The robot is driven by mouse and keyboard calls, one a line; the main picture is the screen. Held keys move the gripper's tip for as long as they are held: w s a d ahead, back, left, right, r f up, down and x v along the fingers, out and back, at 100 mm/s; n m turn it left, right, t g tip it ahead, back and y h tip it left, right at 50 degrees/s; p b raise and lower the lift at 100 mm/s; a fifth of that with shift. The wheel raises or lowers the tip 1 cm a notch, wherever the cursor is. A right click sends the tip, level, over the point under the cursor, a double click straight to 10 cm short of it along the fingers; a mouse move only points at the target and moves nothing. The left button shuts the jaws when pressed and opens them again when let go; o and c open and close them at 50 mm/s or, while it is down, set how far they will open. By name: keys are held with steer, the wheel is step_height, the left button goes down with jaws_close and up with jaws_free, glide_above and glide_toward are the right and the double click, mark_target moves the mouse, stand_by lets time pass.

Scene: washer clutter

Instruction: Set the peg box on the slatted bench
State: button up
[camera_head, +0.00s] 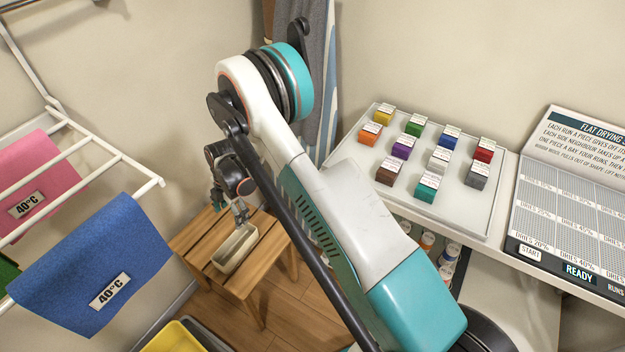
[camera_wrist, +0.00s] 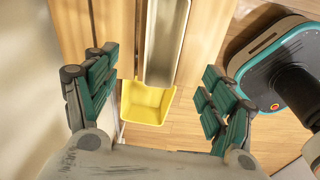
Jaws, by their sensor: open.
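The peg box, a long narrow cream open box (camera_head: 235,250), lies on the wooden slatted bench (camera_head: 195,240), roughly along its slats. My gripper (camera_head: 240,212) is above the box's far end in the head view. In the wrist view, the box (camera_wrist: 163,42) runs up from between my open fingers (camera_wrist: 160,78) to the top edge, over the bench slats (camera_wrist: 110,22). The fingers stand wide apart on either side and do not touch it in that view. Its inside looks empty where visible.
A drying rack with a blue cloth (camera_head: 85,262) and a pink cloth (camera_head: 42,185) stands left. A yellow bin (camera_head: 172,338) is on the floor near the bench. A counter right holds a white tray (camera_head: 460,215) of small coloured boxes and a drying panel (camera_head: 570,200).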

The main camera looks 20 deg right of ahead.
steer(key=s+d+r+m+t, duration=0.1)
steer(key=s+d+r+m, duration=0.25)
steer(key=r, duration=0.65)
steer(key=s+d+r+m+t, duration=0.1)
steer(key=s+d+r+m, duration=0.2)
steer(key=r, duration=0.8)
steer(key=s+d+r+m+t, duration=0.25)
steer(key=r+m, duration=0.25)
steer(key=r, duration=0.5)
steer(key=s+d+r+m+t, duration=0.1)
steer(key=s+d+r+m, duration=0.1)
steer(key=s, duration=0.5)
steer(key=s+d+r+m+t, duration=0.1)
steer(key=s+d+r+m, duration=0.2)
steer(key=s+m, duration=0.3)
steer(key=s+d+r+m+t+h, duration=0.1)
steer(key=s+d+r+m, duration=0.2)
steer(key=s, duration=0.5)
steer(key=shift+s+d+m, duration=0.15)
steer(key=shift+d+m, duration=0.35)
steer(key=shift+m, duration=0.05)
